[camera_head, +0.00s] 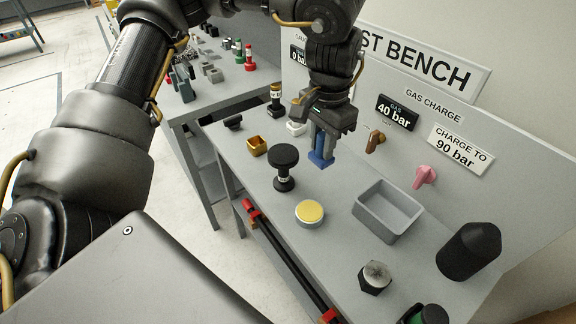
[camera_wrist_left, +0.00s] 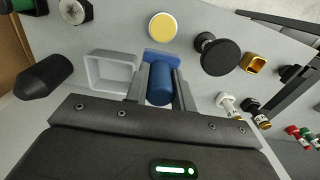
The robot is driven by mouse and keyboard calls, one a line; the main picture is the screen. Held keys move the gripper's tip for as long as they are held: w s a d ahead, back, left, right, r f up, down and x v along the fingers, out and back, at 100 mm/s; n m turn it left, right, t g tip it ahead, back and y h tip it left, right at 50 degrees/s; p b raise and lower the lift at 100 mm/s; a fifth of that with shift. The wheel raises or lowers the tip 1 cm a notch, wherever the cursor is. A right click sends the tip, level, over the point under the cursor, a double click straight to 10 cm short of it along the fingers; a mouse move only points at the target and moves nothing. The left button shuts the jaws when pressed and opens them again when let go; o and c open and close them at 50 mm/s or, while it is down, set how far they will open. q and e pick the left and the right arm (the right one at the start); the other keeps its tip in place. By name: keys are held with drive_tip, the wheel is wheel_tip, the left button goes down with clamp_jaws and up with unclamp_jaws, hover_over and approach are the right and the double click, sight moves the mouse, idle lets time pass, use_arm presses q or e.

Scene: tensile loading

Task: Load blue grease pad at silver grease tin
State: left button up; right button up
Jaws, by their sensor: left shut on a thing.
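The blue grease pad (camera_head: 321,158) is held between the fingers of my left gripper (camera_head: 325,140), over the bench near its back panel. In the left wrist view the pad (camera_wrist_left: 160,90) has a rounded blue body and a flat blue end, with the two grey fingers of my left gripper (camera_wrist_left: 160,84) closed on its sides. The silver grease tin (camera_head: 310,213), a low round tin with yellow grease, stands nearer the front edge, apart from the pad. It also shows in the left wrist view (camera_wrist_left: 163,27). My right gripper is not in view.
A black round-topped tool (camera_head: 283,166) stands left of the tin, and a grey open box (camera_head: 388,211) stands right. Bench between pad and tin is clear.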

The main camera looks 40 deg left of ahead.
sight(321, 157)
use_arm(q)
drive_tip(key=shift+s+a, duration=0.1)
drive_tip(key=shift+a, duration=0.05)
drive_tip(key=shift+f+m+p, duration=0.2)
drive_tip(key=shift+m+p, duration=0.2)
drive_tip(key=shift+m, duration=0.1)
drive_tip(key=f+m+p, duration=0.2)
drive_tip(key=m, duration=0.1)
drive_tip(key=w+f+m+p, duration=0.1)
drive_tip(key=f+m+p, duration=0.1)
drive_tip(key=m, duration=0.2)
drive_tip(key=shift+f, duration=0.3)
wheel_tip(321, 157, down, 7)
drive_tip(key=s+m+p, duration=0.1)
drive_tip(key=m+p, duration=0.3)
drive_tip(key=m, duration=0.6)
drive_tip(key=shift+s+a+f, duration=0.2)
drive_tip(key=shift+s+a, duration=0.05)
drive_tip(key=shift+a, duration=0.05)
wheel_tip(321, 157, down, 6)
drive_tip(key=b, duration=0.6)
drive_tip(key=shift+f+b, duration=0.35)
drive_tip(key=shift+f, duration=0.1)
